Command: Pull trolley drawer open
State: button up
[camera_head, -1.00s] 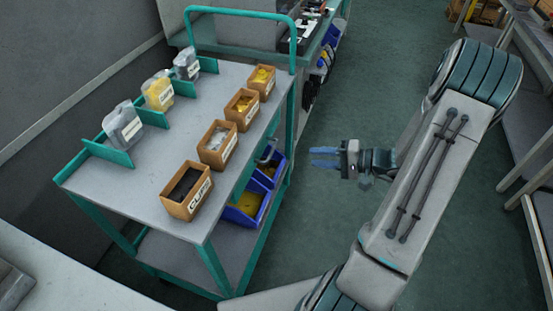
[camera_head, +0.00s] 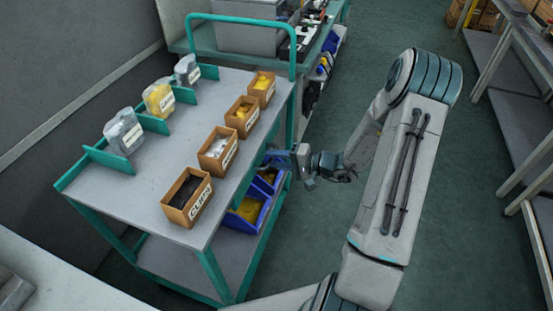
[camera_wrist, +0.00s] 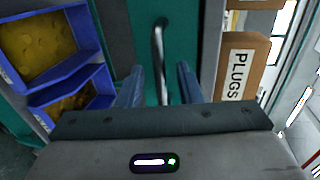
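The trolley (camera_head: 145,205) stands at the left in the head view, with a grey top and teal frame. Its teal drawer front (camera_wrist: 190,35) fills the middle of the wrist view and carries a curved metal bar handle (camera_wrist: 158,45). My gripper (camera_head: 274,158) is at the trolley's right side, just under the top's edge. In the wrist view its two blue fingers (camera_wrist: 160,84) are open, one on each side of the handle, with gaps visible. Whether the fingertips reach past the bar is unclear. The drawer looks shut; its edges are mostly hidden.
Blue bins (camera_head: 246,213) with yellow parts sit on the lower shelf, close below my gripper. Cardboard boxes (camera_head: 187,196) line the top's right edge; the plugs box (camera_wrist: 240,65) is near in the wrist view. Floor right of the trolley is clear.

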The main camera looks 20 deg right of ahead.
grip_shut()
jog(key=f+b+v, duration=0.2)
jog(key=v, duration=0.9)
jog(key=f+b+v, duration=0.2)
jog(key=b+v, duration=0.1)
jog(key=v, duration=0.8)
jog(key=shift+s+d+f, duration=0.25)
jog(key=shift+s+d, duration=0.1)
jog(key=shift+d, duration=0.15)
grip_release()
jog(key=shift+d, duration=0.1)
